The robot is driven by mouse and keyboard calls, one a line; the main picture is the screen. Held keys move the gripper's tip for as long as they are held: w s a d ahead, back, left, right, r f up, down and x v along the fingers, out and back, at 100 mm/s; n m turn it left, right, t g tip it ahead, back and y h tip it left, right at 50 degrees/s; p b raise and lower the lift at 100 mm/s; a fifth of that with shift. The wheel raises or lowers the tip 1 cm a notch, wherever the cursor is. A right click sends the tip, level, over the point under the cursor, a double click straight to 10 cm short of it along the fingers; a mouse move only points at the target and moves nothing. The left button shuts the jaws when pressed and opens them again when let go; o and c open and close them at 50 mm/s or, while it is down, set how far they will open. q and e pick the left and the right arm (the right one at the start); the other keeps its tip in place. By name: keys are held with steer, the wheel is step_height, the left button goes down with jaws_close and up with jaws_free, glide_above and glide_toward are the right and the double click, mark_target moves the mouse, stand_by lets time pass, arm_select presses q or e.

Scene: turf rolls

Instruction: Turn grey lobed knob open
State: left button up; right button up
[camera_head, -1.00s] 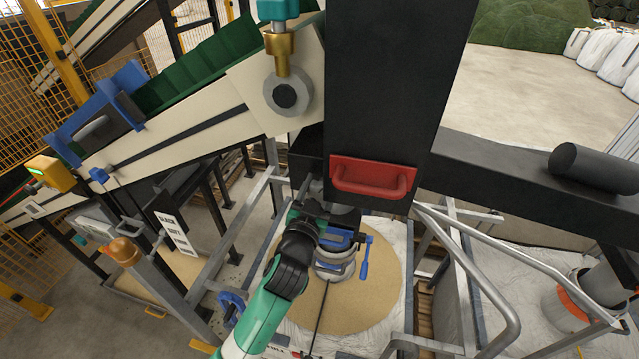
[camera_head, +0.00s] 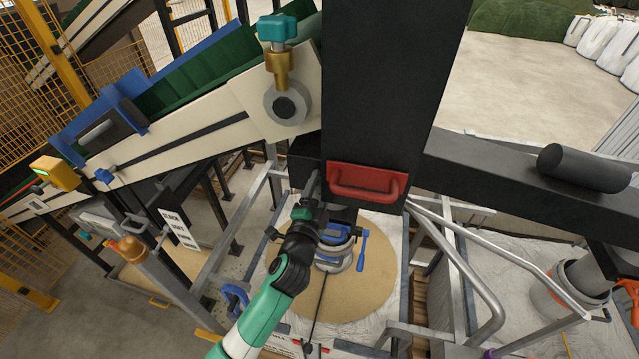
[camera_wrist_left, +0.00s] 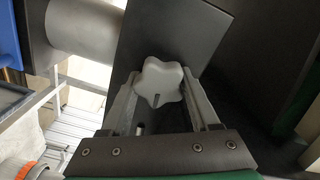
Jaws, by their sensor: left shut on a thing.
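The grey lobed knob (camera_wrist_left: 160,78) shows in the left wrist view, in front of a dark flat plate (camera_wrist_left: 178,32). My left gripper (camera_wrist_left: 161,92) has one finger on each side of the knob and is shut on it. A small slot-like mark shows on the knob's face. In the head view my left gripper (camera_head: 314,187) reaches in beside the foot of a black column (camera_head: 390,90), just left of a red handle (camera_head: 366,182). The knob cannot be made out there. My right gripper is not in view.
A blue-handled clamp (camera_head: 361,250) sits around the spout, above a heap of tan grain (camera_head: 370,285). Grey tube rails (camera_head: 460,265) stand on the right. A teal-topped brass valve (camera_head: 278,30) is on the conveyor at upper left.

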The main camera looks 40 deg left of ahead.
arm_select(q)
steer(key=shift+m+p, duration=0.3)
steer(key=shift+m, duration=0.5)
steer(key=o, duration=1.4)
steer(key=v, duration=1.1)
steer(key=shift+s+d+b, duration=0.15)
steer(key=shift+s+b, duration=0.15)
steer(key=shift+b, duration=0.1)
